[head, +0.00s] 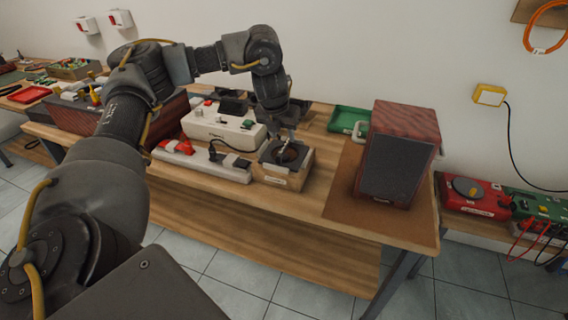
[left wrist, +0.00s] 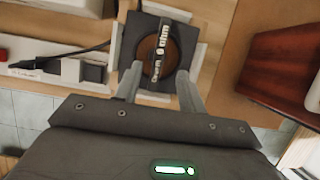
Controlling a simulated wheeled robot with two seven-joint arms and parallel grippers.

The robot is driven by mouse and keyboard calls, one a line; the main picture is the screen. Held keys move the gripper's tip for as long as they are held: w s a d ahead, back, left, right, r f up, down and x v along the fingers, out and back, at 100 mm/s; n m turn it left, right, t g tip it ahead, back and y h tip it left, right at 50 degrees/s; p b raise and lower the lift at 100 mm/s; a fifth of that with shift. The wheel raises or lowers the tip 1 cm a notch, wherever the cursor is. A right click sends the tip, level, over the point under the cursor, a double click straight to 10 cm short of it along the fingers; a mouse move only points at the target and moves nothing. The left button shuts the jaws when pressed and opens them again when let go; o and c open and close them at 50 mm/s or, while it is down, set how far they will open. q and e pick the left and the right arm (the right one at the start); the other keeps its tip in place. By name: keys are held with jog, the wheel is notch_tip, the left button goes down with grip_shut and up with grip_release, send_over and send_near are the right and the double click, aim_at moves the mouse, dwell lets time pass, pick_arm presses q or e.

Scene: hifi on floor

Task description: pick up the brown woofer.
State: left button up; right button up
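The brown woofer (head: 289,155) sits in a dark square frame in a small wooden box (head: 286,182) on the bench. In the left wrist view the woofer (left wrist: 149,58) is a round brown cone crossed by a dark bar lettered "ohm". My left gripper (head: 283,141) is right above the box, pointing down. In the left wrist view its two fingers (left wrist: 159,72) are apart, one on each side of the woofer's near part. I cannot tell whether they touch it. My right gripper is not in view.
A reddish wooden speaker cabinet (head: 405,140) stands on a brown mat right of the box. A white power strip (head: 202,163) lies to the left, with a white case (head: 224,125) behind it. A green tray (head: 347,119) lies at the back. Bare bench shows in front of the box.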

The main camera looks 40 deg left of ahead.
aim_at(284, 146)
pick_arm(q)
jog(key=shift+w+f, duration=0.1)
jog(key=shift+f, duration=0.5)
jog(key=x, duration=0.3)
jog(key=shift+w+a+f+b, duration=0.1)
jog(key=shift+a+f+b, duration=0.1)
jog(key=shift+b, duration=0.2)
jog(key=shift+w+f, duration=0.2)
jog(key=shift+f, duration=0.25)
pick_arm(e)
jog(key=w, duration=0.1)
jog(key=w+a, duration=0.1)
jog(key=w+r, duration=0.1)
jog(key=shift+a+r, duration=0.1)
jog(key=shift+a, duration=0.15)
pick_arm(q)
jog(key=shift+f, duration=0.25)
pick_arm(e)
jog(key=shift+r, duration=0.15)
pick_arm(q)
grip_shut()
